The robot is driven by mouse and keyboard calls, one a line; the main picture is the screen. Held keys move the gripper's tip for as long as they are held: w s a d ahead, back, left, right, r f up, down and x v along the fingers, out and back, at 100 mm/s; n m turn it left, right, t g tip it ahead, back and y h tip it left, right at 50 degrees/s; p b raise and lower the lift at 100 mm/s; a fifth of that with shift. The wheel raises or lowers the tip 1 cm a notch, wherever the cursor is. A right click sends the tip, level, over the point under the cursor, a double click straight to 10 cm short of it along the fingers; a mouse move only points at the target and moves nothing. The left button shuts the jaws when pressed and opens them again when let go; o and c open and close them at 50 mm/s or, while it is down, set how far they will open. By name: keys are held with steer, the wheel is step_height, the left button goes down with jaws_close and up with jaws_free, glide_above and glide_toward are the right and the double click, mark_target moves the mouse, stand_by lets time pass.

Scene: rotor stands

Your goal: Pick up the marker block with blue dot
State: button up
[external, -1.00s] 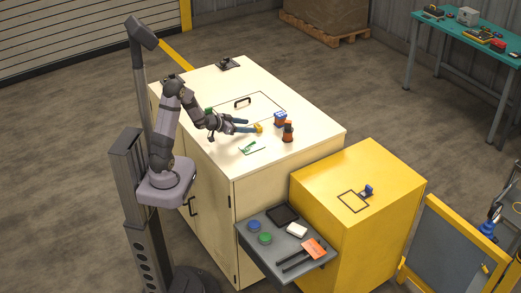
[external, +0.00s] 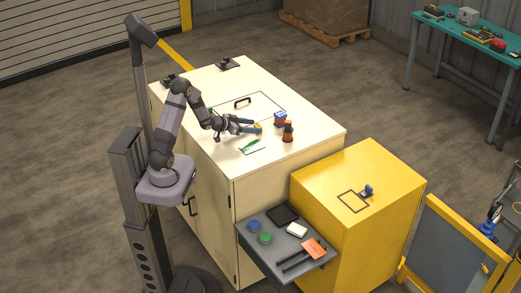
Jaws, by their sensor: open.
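My gripper (external: 254,127) is low over the cream cabinet top, its long blue-grey fingers pointing right. It is open. A small yellow block (external: 258,125) sits at the fingertips, partly covered by them. I cannot tell whether they touch it, and no blue dot can be made out on it at this size. Just right of the fingertips stands a blue-topped piece with orange below (external: 280,118). A dark and orange upright piece (external: 288,133) stands in front of that.
A green item on a white outlined patch (external: 251,146) lies in front of the gripper. A grey tray (external: 262,263) with blue and green discs and a yellow cabinet (external: 375,215) stand at the front right.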

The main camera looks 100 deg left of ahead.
mark_target(257, 126)
steer(key=shift+p+x, duration=0.35)
steer(key=shift+x, duration=1.3)
steer(key=c, duration=1.1)
steer(key=shift+c, duration=0.2)
steer(key=shift+r, duration=0.2)
